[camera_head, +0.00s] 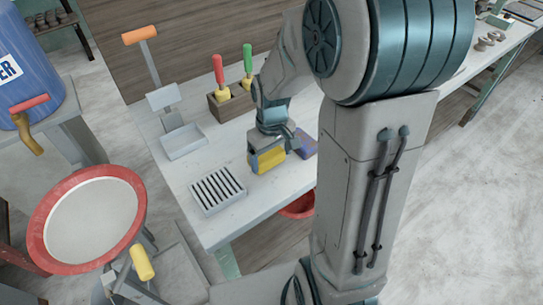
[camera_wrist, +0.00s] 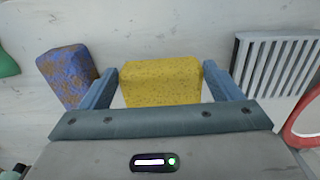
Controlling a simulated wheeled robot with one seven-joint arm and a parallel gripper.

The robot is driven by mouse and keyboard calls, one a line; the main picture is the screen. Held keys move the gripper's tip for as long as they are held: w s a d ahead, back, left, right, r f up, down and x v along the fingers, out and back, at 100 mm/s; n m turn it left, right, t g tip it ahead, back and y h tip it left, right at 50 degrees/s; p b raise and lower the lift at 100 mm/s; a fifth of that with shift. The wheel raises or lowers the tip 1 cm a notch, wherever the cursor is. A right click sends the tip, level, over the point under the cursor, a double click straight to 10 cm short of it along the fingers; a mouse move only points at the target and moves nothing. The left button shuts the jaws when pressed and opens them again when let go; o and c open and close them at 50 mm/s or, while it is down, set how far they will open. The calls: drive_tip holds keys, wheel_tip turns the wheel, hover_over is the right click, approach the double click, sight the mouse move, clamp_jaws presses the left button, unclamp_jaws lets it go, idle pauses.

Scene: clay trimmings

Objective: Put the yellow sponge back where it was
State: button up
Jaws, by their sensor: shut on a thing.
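The yellow sponge (camera_head: 270,159) is at my gripper, over the white table (camera_head: 235,145). In the wrist view the sponge (camera_wrist: 160,82) sits between the two blue fingers of my gripper (camera_wrist: 158,90), which is shut on it. From these views I cannot tell whether the sponge touches the table top. A blue-purple sponge-like block with brown patches (camera_wrist: 68,75) lies on the table beside my gripper; it also shows in the head view (camera_head: 305,144), to the right of the yellow sponge.
A slatted grey rack (camera_head: 217,189) lies to the left of the sponge. A red-rimmed basin (camera_head: 65,247) stands at left. Bare table shows right of the rack.

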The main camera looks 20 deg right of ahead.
sight(272, 159)
drive_tip(key=shift+f, duration=0.65)
drive_tip(key=shift+f, duration=0.25)
drive_tip(key=o, duration=0.9)
drive_tip(key=shift+r, duration=0.1)
wheel_tip(272, 159, up, 11)
drive_tip(key=shift+s+a+r+m+t+p, duration=0.15)
drive_tip(key=shift+s+r+m+t, duration=0.45)
drive_tip(key=shift+s, duration=1.35)
drive_tip(key=shift+s+a+r+m+t+p, duration=0.1)
drive_tip(key=shift+s+r+m+t, duration=0.4)
drive_tip(key=shift+s, duration=1.5)
drive_tip(key=shift+s+a+r+m+t+p, duration=0.15)
drive_tip(key=shift+s+m+t, duration=0.45)
drive_tip(key=shift+s, duration=1.35)
